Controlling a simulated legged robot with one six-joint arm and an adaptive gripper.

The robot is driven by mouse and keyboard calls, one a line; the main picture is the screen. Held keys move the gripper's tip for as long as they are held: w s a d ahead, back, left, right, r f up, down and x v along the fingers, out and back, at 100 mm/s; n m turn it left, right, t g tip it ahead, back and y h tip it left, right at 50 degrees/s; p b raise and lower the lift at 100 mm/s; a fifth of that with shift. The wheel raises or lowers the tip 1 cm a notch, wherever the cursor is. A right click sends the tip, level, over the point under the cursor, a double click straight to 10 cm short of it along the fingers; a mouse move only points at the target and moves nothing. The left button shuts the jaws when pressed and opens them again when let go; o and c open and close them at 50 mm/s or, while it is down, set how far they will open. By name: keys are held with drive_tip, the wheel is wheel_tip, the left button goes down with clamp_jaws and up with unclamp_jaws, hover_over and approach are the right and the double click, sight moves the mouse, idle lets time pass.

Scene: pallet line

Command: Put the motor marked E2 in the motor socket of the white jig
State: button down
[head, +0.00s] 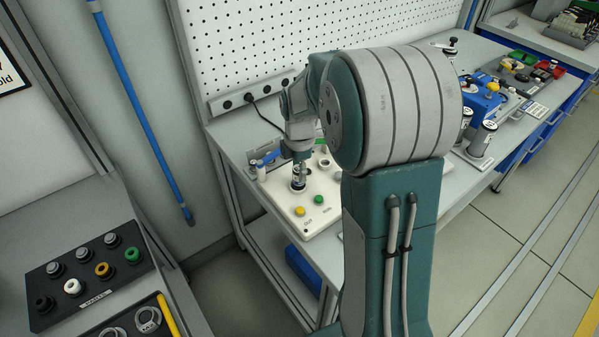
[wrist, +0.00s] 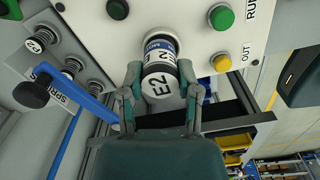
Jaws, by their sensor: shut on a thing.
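The motor marked E2 (wrist: 159,87) is a short cylinder with a white end label and a blue-and-white band. My gripper (wrist: 160,76) is shut on it, one finger on each side. In the head view my gripper (head: 299,160) points down and holds the motor (head: 298,182) upright at the white jig (head: 325,187). In the wrist view the white jig (wrist: 185,12) lies beyond the motor. The motor's far end meets a pale round rim (wrist: 157,37) there, apparently the motor socket. The motor hides most of this rim, so I cannot tell how deep it sits.
The jig has a green button (head: 319,199) and a yellow button (head: 299,211). A blue lever (wrist: 95,106) and a grey block of small round parts (wrist: 62,57) are beside it. A perforated wall (head: 260,50) stands behind. Left is a tray of knobs (head: 90,270).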

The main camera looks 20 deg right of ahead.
drive_tip(key=shift+f, duration=0.6)
drive_tip(key=shift+a, duration=0.2)
drive_tip(key=shift+c, duration=1.5)
unclamp_jaws()
drive_tip(key=shift+a, duration=0.15)
drive_tip(key=shift+d, duration=0.2)
